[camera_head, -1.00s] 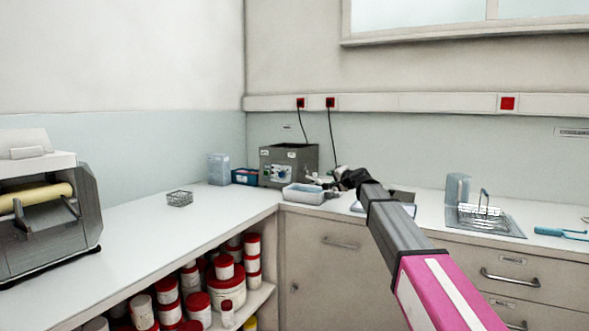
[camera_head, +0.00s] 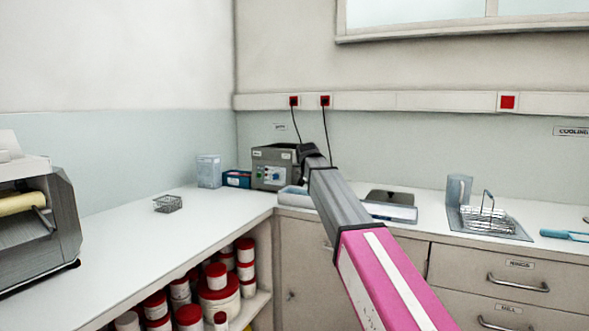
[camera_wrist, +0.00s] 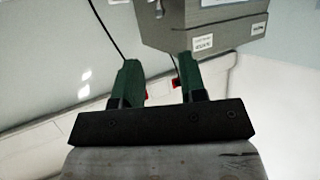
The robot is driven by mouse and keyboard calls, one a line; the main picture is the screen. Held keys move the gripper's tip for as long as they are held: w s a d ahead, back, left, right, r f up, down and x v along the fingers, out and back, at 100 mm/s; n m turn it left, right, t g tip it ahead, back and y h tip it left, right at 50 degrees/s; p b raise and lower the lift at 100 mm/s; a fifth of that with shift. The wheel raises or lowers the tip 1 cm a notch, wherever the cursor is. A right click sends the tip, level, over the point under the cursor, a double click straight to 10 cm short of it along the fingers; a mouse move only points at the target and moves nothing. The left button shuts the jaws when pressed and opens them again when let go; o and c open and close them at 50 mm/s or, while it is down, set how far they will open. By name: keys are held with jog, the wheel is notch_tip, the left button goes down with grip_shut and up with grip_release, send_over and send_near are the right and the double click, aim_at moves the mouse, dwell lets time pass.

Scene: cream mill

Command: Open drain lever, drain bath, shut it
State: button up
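The grey bath (camera_head: 272,166) stands on the back counter near the corner, with a dial and labels on its front. My gripper's fingers are hidden behind my wrist in the head view. In the wrist view the two green fingers of my gripper (camera_wrist: 160,70) are apart, with nothing seen between them. The bath (camera_wrist: 205,30) is beyond and above them, upper right, showing its labelled side and underside. I cannot make out the drain lever in either view. A pale tray (camera_head: 292,197) sits in front of the bath, partly behind my arm.
A blue box (camera_head: 237,179) and a clear container (camera_head: 209,171) stand left of the bath. A clear jug (camera_head: 458,190) and another wire basket (camera_head: 485,216) are at right. A cable (camera_head: 327,135) hangs behind my wrist.

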jog(key=x, duration=1)
jog(key=shift+w, duration=0.15)
grip_shut()
